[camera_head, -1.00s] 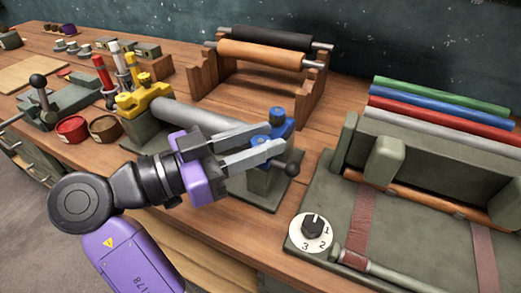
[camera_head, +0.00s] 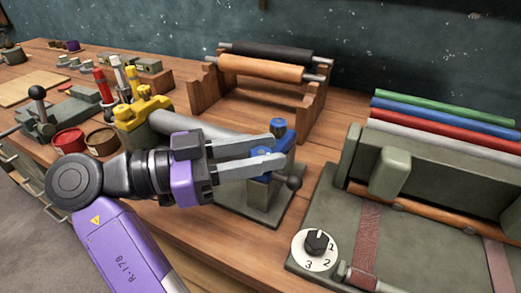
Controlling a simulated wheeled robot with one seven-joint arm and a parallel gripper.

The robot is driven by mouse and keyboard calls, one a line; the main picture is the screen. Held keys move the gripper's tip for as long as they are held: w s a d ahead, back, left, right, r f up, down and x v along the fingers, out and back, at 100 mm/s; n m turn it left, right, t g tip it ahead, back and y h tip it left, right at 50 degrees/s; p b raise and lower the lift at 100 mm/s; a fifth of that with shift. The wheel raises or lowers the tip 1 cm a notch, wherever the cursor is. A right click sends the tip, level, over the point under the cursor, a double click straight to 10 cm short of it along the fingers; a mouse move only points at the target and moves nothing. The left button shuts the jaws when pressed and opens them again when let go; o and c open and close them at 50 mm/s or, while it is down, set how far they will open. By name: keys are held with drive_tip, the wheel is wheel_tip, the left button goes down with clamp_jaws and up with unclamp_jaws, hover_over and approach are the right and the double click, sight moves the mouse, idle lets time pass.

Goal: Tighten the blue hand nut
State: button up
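The blue hand nut (camera_head: 262,151) sits on the blue clamp (camera_head: 281,141) at the right end of a grey roller (camera_head: 190,124). Only a little of it shows between my fingers. My gripper (camera_head: 276,151) has its two long grey fingers apart, with the tips on either side of the nut. The lower finger hides part of the nut and clamp. I cannot tell whether the fingers press on it. A yellow clamp (camera_head: 140,108) stands at the roller's left end.
A dark ball-ended handle (camera_head: 294,182) sticks out just right of the fingertips. A wooden rack (camera_head: 205,88) with black and orange rollers stands behind. A green press bed with a numbered dial (camera_head: 315,250) is at the right.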

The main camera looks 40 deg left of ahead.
drive_tip(key=o, duration=0.3)
drive_tip(key=v, duration=0.7)
drive_tip(key=shift+s+a, duration=0.2)
drive_tip(key=shift+s, duration=0.15)
